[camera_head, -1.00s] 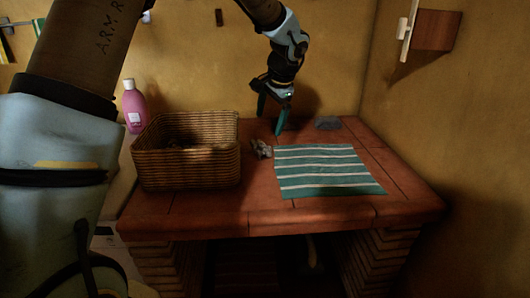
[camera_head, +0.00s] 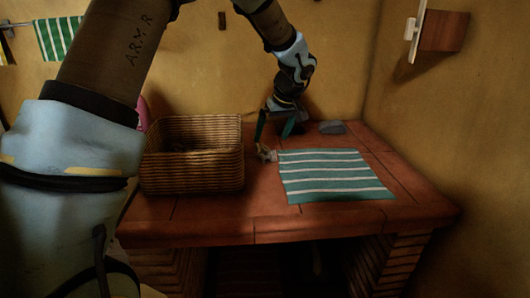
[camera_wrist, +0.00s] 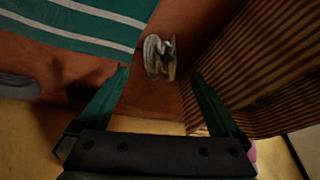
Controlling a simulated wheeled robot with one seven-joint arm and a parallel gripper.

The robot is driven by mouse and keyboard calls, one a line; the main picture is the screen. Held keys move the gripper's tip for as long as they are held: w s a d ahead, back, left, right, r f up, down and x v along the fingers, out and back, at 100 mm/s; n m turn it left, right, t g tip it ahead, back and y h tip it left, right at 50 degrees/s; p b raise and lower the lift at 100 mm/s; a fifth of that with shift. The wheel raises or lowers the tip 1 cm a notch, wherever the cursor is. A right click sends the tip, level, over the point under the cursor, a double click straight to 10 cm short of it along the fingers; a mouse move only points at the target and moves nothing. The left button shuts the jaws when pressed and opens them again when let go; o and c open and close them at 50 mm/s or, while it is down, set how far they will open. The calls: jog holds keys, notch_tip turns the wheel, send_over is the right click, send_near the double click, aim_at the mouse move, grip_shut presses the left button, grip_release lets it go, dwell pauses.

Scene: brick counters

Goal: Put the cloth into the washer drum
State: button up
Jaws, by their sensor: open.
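A green cloth with white stripes (camera_head: 335,178) lies flat on the brick counter (camera_head: 230,212); its edge shows in the wrist view (camera_wrist: 90,28). A small grey, crumpled or curled thing (camera_head: 266,153) lies between it and the wicker basket; what it is I cannot tell. In the wrist view this grey thing (camera_wrist: 158,56) is just ahead of and between the fingertips. My gripper (camera_head: 274,138) is open and empty, low over the counter behind it, with fingers spread in the wrist view (camera_wrist: 158,84). No washer drum is recognisable in view.
The wicker basket (camera_head: 195,175) stands close on the left of my gripper. A dark grey flat object (camera_head: 332,128) lies at the back. A pink bottle (camera_head: 143,114) is mostly hidden by my arm. Another striped cloth (camera_head: 58,38) hangs at upper left. A wooden block (camera_head: 444,30) juts from the right wall.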

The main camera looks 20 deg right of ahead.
aim_at(267, 150)
jog(key=shift+p+x, duration=1.1)
jog(key=shift+x, duration=2.2)
jog(key=shift+s, duration=0.15)
jog(key=c, duration=1.5)
